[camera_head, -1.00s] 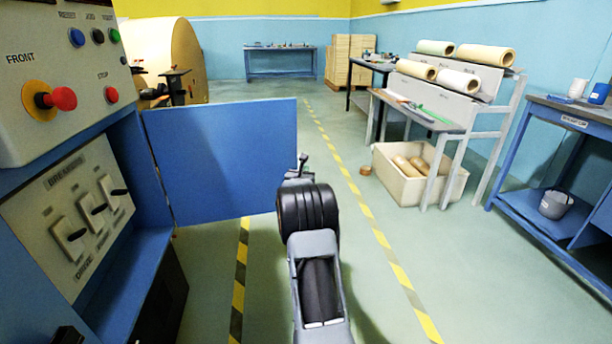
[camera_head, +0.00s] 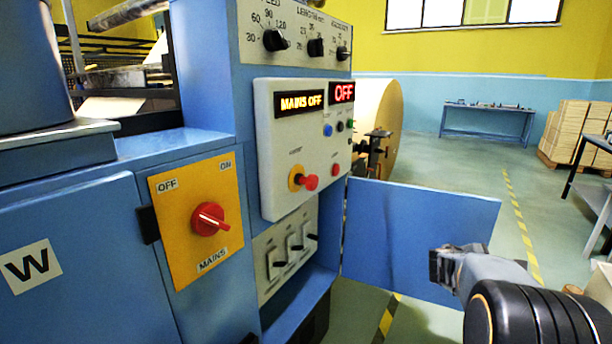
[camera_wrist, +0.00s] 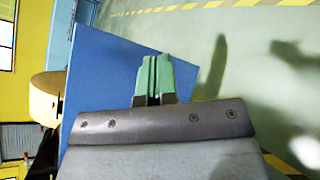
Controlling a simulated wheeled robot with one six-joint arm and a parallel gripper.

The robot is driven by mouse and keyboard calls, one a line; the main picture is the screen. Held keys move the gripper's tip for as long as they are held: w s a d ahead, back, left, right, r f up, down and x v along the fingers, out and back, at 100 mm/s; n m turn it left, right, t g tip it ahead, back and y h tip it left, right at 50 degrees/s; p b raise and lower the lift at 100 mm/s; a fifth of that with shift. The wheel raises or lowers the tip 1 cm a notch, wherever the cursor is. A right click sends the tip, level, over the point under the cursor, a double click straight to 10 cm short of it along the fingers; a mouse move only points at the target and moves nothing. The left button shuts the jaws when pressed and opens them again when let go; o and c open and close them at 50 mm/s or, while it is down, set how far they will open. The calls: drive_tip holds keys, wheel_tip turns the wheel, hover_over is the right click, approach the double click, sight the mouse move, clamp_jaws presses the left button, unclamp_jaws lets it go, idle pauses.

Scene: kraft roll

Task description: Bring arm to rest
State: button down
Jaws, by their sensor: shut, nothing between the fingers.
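My arm reaches in from the lower right in the head view, and my gripper (camera_head: 440,268) is in front of the open blue door panel (camera_head: 408,225). In the wrist view my gripper (camera_wrist: 154,66) has its two green fingers together, with nothing between them. The blue door (camera_wrist: 105,75) shows behind and left of the fingers there, with pale floor to the right. I cannot tell the exact gap between gripper and door.
The blue machine cabinet fills the left, with a red mains switch (camera_head: 209,219) on a yellow plate and a control panel (camera_head: 290,160) reading "MAINS OFF". A paper roll (camera_head: 385,110) stands behind the door. A blue table (camera_head: 487,118) is far back.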

drive_tip(key=s+a+r+m+y+p, duration=0.4)
drive_tip(key=s+a+r+p, duration=0.2)
drive_tip(key=a, duration=0.4)
drive_tip(key=s+a+r+m+y+p, duration=0.4)
drive_tip(key=a+p, duration=0.4)
drive_tip(key=a, duration=0.3)
drive_tip(key=s+a+r+m+y+p, duration=0.4)
drive_tip(key=s+a+r+y+p, duration=0.2)
drive_tip(key=a, duration=0.5)
wheel_tip(320, 180, up, 2)
drive_tip(key=shift+s+r+m+g+p, duration=0.15)
drive_tip(key=shift+s+m+g+p, duration=0.2)
drive_tip(key=shift+s, duration=0.65)
